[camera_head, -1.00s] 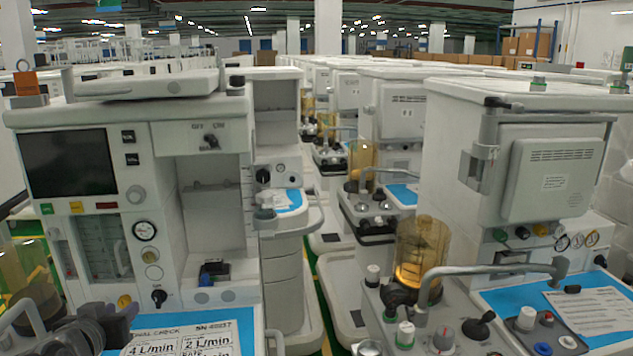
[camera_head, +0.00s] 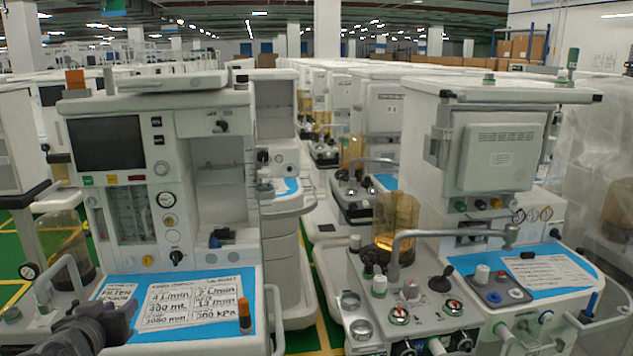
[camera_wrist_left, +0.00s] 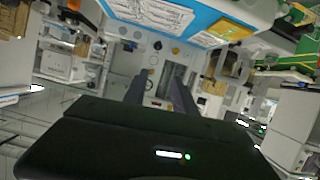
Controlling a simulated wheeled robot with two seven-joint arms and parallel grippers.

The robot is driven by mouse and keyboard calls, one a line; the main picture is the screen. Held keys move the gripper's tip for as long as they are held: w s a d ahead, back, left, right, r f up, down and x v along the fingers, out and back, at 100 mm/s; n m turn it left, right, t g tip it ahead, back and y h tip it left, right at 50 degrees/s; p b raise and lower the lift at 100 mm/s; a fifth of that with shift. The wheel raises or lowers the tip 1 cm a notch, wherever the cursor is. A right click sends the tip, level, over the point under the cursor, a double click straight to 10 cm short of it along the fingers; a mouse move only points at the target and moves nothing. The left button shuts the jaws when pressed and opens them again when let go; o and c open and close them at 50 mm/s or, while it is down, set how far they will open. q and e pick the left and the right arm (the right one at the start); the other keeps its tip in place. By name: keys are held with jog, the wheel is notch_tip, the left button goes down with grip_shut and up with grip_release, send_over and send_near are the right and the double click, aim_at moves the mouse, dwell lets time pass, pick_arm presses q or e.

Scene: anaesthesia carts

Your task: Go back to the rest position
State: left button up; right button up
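My left gripper (camera_head: 122,318) shows as a dark shape at the lower left of the head view, in front of the left anaesthesia cart (camera_head: 215,188). In the left wrist view its two dark fingers (camera_wrist_left: 160,88) stand apart with nothing visible between them, so it is open and empty. That view looks upside down at the cart, with its blue worktop (camera_wrist_left: 200,16) at the top. My right gripper is not in view.
A second cart (camera_head: 492,160) stands at the right, with an amber canister (camera_head: 396,222) and a curved metal rail. More carts line the aisle behind. A labelled sheet (camera_head: 190,302) lies on the left worktop. Green floor (camera_head: 20,262) shows at the far left.

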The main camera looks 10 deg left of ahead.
pick_arm(q)
jog(key=d+f+g+h, duration=0.2)
jog(key=d+f, duration=0.4)
jog(key=f, duration=0.3)
jog(key=w+d+f+g+h, duration=0.1)
jog(key=d+f, duration=0.6)
jog(key=f, duration=0.3)
jog(key=d+f+g+h, duration=0.2)
jog(key=d+f, duration=0.4)
jog(key=f, duration=0.3)
jog(key=s+d+f+m+g+h, duration=0.2)
jog(key=s+d+f+g, duration=0.5)
jog(key=s+d+f, duration=1.2)
jog(key=shift+s+f+m+g+h+b, duration=0.35)
jog(key=shift+s+h, duration=0.35)
jog(key=shift+s, duration=0.55)
